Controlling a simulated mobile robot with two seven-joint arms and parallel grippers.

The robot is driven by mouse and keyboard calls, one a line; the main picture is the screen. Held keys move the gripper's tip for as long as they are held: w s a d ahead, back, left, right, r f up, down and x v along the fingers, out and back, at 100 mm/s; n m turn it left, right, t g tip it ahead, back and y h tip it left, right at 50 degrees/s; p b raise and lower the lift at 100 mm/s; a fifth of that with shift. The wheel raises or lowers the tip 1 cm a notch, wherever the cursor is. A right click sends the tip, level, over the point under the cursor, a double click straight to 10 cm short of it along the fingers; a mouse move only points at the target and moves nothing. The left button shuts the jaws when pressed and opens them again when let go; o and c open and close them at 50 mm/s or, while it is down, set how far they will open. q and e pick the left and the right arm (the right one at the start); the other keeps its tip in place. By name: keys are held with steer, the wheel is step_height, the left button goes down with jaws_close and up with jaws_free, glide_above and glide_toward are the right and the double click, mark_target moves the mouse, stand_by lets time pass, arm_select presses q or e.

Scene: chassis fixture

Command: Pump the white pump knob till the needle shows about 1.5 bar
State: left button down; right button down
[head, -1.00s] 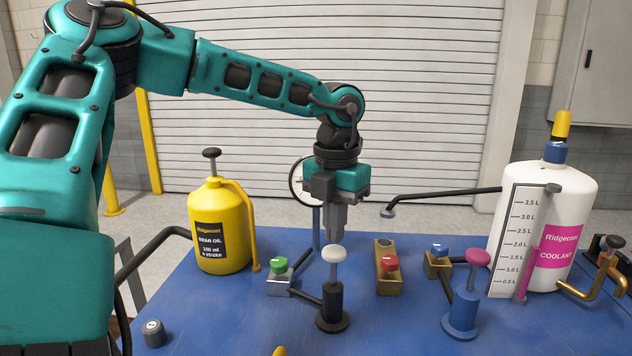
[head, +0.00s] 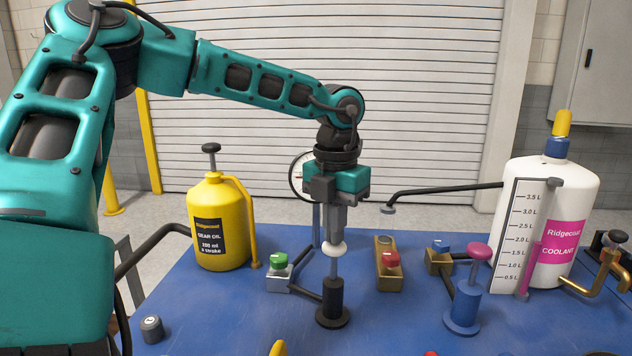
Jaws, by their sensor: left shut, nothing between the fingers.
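The white pump knob (head: 336,249) tops a grey rod on a black pump body (head: 332,298) on the blue table. The rod stands well out of the body, so the knob is raised. My left gripper (head: 334,236) is shut and empty, pointing down right above the knob. Its fingertips appear at the knob's top; I cannot tell whether they touch. A round white gauge (head: 297,178) stands behind the gripper. Most of its dial is hidden, and its needle cannot be read. My right gripper is not in view.
A pink-knobbed pump (head: 479,252) stands to the right. Green (head: 280,260), red (head: 390,259) and blue (head: 440,246) knobs sit behind the pumps. A yellow oil can (head: 217,252) is at left, a white coolant bottle (head: 576,200) at right.

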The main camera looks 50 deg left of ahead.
mark_target(334, 252)
arm_select(q)
steer(key=shift+f+b, duration=1.85)
steer(key=shift+f, duration=0.4)
steer(key=shift+r+p, duration=1.6)
steer(key=shift+r, duration=0.85)
steer(key=shift+f, duration=0.15)
step_height(334, 252, down, 5)
steer(key=b, duration=0.4)
steer(key=shift+b, duration=0.35)
steer(key=shift+r+p, duration=0.75)
steer(key=shift+r, duration=0.15)
steer(key=shift+r+p, duration=1.05)
steer(key=shift+r, duration=0.65)
